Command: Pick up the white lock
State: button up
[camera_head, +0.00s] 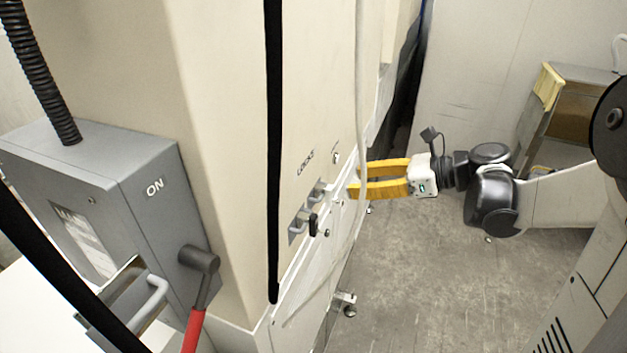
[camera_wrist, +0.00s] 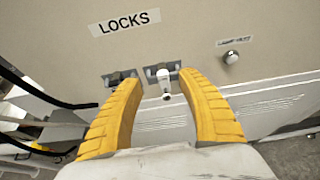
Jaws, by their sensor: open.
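The white lock (camera_wrist: 163,76) hangs from the right hasp under the "LOCKS" label (camera_wrist: 125,21) on the beige cabinet panel. In the head view the lock (camera_head: 319,188) looks small and pale beside the panel. My gripper (camera_wrist: 161,82) is open, with its yellow fingers pointing at the panel. In the wrist view the lock appears between the fingertips, nearer the right one. In the head view my gripper (camera_head: 358,179) is just right of the lock. I cannot tell whether a finger touches it.
A left hasp (camera_wrist: 120,77) sits beside the lock, partly behind the left finger. A small black piece (camera_head: 313,223) shows there in the head view. A round knob (camera_wrist: 231,57) is to the right. A grey switch box (camera_head: 150,215) stands left; floor (camera_head: 420,270) is clear.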

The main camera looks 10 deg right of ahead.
aim_at(326, 186)
jog(key=x, duration=0.2)
jog(key=p+x, duration=0.1)
jog(key=x, duration=0.2)
jog(key=p+x, duration=0.1)
jog(key=x, duration=0.2)
jog(key=shift+w+f, duration=0.2)
jog(key=shift+f, duration=0.2)
jog(key=shift+s, duration=0.15)
jog(key=shift+c, duration=0.8)
jog(key=shift+d, duration=0.1)
grip_shut()
